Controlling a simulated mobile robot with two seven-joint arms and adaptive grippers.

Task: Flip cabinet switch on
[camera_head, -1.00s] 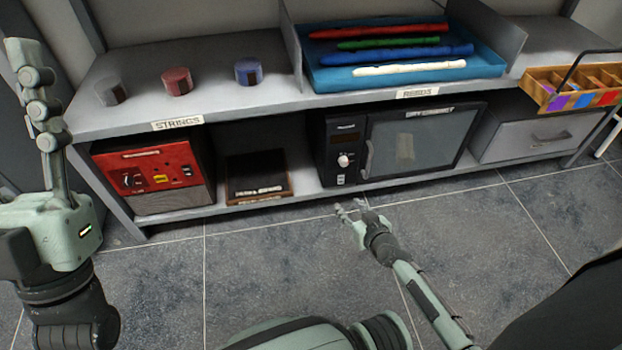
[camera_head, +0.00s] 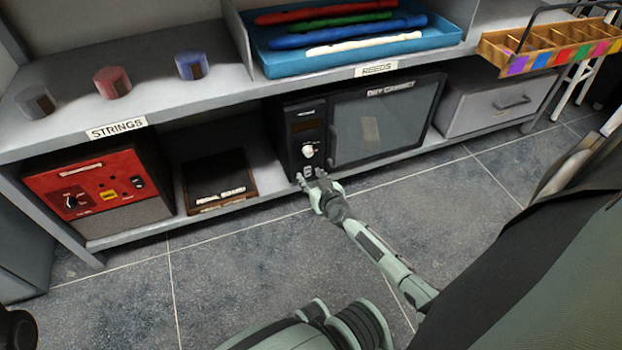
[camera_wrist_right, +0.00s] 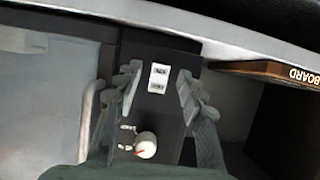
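The dry cabinet (camera_head: 388,118) stands on the lower shelf, with a dark front panel, a grey window door and a white knob (camera_head: 308,151). A small white switch (camera_head: 307,171) sits low on the panel, below the knob. My right gripper (camera_head: 312,181) is at the foot of this panel, close to the switch. In the right wrist view the switch (camera_wrist_right: 158,77) shows between the two spread, empty fingers (camera_wrist_right: 157,82), and the knob (camera_wrist_right: 146,145) shows below it. I cannot tell the switch's position or whether a finger touches it. My left gripper is out of view.
A red-fronted unit (camera_head: 98,190) and a dark box (camera_head: 220,184) are left of the cabinet; a grey drawer unit (camera_head: 497,104) is right. The upper shelf holds several round tins and a blue tray (camera_head: 285,65). A divided wooden carrier (camera_head: 550,48) overhangs at right.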

